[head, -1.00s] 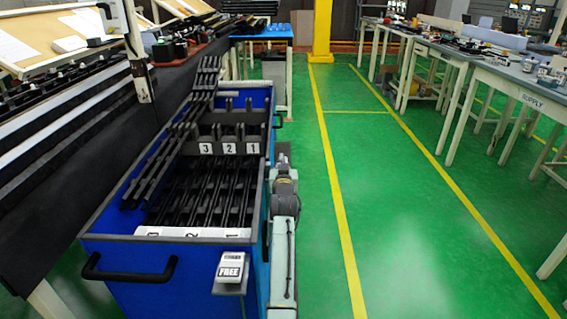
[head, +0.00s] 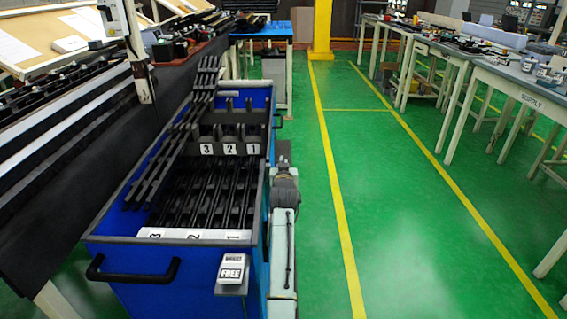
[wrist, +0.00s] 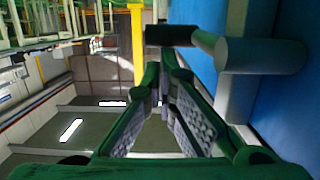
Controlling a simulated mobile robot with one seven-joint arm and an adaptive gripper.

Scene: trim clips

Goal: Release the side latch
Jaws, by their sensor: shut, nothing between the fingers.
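In the wrist view, a grey side latch (wrist: 260,56) stands out from the blue side wall of the cart (wrist: 295,110). Its arm ends in a black cylindrical grip (wrist: 171,35). The latch and fingers are hidden there.
Black trim strips lie in the cart behind labels 3, 2, 1. The green floor (head: 400,240) right of the cart is clear up to the supply table (head: 510,85). A dark rack stands at left.

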